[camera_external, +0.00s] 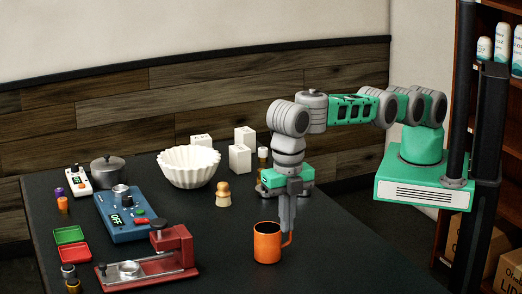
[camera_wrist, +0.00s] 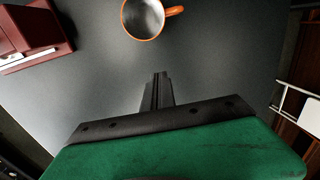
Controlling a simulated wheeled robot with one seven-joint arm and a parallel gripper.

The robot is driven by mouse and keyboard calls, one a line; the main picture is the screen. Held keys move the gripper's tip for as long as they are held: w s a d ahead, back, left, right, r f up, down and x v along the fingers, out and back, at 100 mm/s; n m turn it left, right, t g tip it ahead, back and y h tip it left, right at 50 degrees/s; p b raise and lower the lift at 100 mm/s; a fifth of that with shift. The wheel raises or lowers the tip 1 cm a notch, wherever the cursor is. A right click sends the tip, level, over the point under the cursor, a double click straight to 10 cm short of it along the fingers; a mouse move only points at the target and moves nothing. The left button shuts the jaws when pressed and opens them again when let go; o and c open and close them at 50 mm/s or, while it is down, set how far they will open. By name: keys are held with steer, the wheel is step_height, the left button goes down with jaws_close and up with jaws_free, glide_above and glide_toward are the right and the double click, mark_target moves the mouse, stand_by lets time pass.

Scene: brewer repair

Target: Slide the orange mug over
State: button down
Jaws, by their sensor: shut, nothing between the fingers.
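An orange mug (camera_external: 267,243) stands upright on the dark table, near its front edge in the external view. Its handle points to the right. In the wrist view the mug (camera_wrist: 143,33) is at the top, cut by the frame edge, and looks empty inside with a pale interior. My gripper (camera_external: 287,226) points down just behind the mug, its fingers shut and empty. In the wrist view the closed fingers of my gripper (camera_wrist: 158,78) are below the mug with a strip of bare table between them. The fingertips are partly hidden by the mug in the external view.
A red press-like device (camera_external: 150,268) stands left of the mug, with a blue scale (camera_external: 125,218) behind it. A white fluted bowl (camera_external: 188,167), white boxes (camera_external: 240,159) and a small wooden-topped tool (camera_external: 222,195) stand farther back. The table right of the mug is clear.

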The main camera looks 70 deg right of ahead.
step_height(320, 180, down, 10)
steer(key=b, duration=0.5)
steer(key=shift+d+f, duration=0.1)
steer(key=shift+f, duration=0.15)
steer(key=shift+w+d+r, duration=0.2)
steer(key=shift+w+d, duration=0.3)
steer(key=shift+w, duration=0.05)
steer(key=shift+w+d+r, duration=0.15)
steer(key=shift+w+d, duration=0.35)
steer(key=shift+w, duration=0.05)
steer(key=shift+w+d, duration=0.25)
steer(key=shift+d, duration=0.05)
steer(key=shift+w+f, duration=0.1)
steer(key=shift+f, duration=0.1)
steer(key=shift+w+d, duration=0.1)
steer(key=w+d+b, duration=0.2)
steer(key=w+d, duration=1.2)
steer(key=shift+w+d, duration=0.15)
steer(key=shift+d, duration=0.05)
